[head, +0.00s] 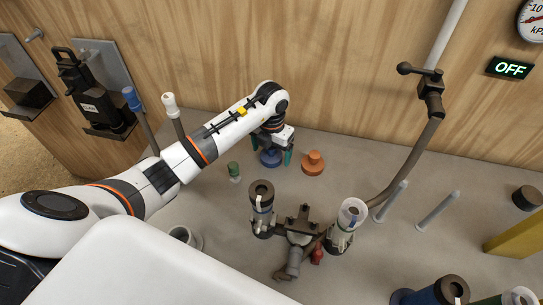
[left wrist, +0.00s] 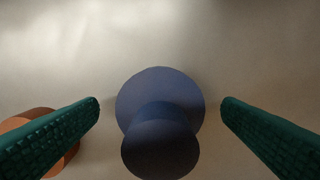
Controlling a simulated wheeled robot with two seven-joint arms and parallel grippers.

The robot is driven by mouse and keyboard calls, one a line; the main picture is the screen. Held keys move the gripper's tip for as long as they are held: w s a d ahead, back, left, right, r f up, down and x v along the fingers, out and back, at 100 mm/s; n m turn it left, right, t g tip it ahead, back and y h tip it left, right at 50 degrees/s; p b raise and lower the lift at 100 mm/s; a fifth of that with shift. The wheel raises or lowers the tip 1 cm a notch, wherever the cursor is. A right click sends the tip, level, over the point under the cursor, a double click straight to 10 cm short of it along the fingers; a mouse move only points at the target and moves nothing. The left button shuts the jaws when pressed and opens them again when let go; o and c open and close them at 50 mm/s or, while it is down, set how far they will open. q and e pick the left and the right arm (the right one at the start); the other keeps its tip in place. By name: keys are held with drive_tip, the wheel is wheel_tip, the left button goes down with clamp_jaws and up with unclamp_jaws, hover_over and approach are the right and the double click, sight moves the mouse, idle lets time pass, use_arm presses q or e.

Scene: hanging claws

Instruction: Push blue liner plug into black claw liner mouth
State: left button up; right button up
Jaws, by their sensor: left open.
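The blue liner plug (head: 270,158) stands on the grey surface under my left gripper (head: 272,152). In the left wrist view the blue plug (left wrist: 160,120) shows its wide disc and narrower knob between the two green fingers (left wrist: 160,110). The fingers are open, with a gap on each side of the plug. A claw (head: 300,232) sits nearer to me, with a cup with a dark round mouth (head: 261,189) on its left and a cup with a white mouth (head: 352,212) on its right. My right gripper does not show.
An orange plug (head: 313,162) stands just right of the blue one; a small green-topped piece (head: 234,171) is to the left. Upright grey pegs (head: 437,211) and a hose (head: 405,170) are to the right. More cups (head: 440,291) stand at the lower right. The wooden wall (head: 340,80) is behind.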

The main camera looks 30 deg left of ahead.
use_arm(q)
drive_tip(key=shift+r, duration=0.1)
drive_tip(key=shift+c, duration=0.4)
drive_tip(key=c, duration=1)
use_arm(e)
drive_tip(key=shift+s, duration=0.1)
use_arm(q)
drive_tip(key=shift+o, duration=0.2)
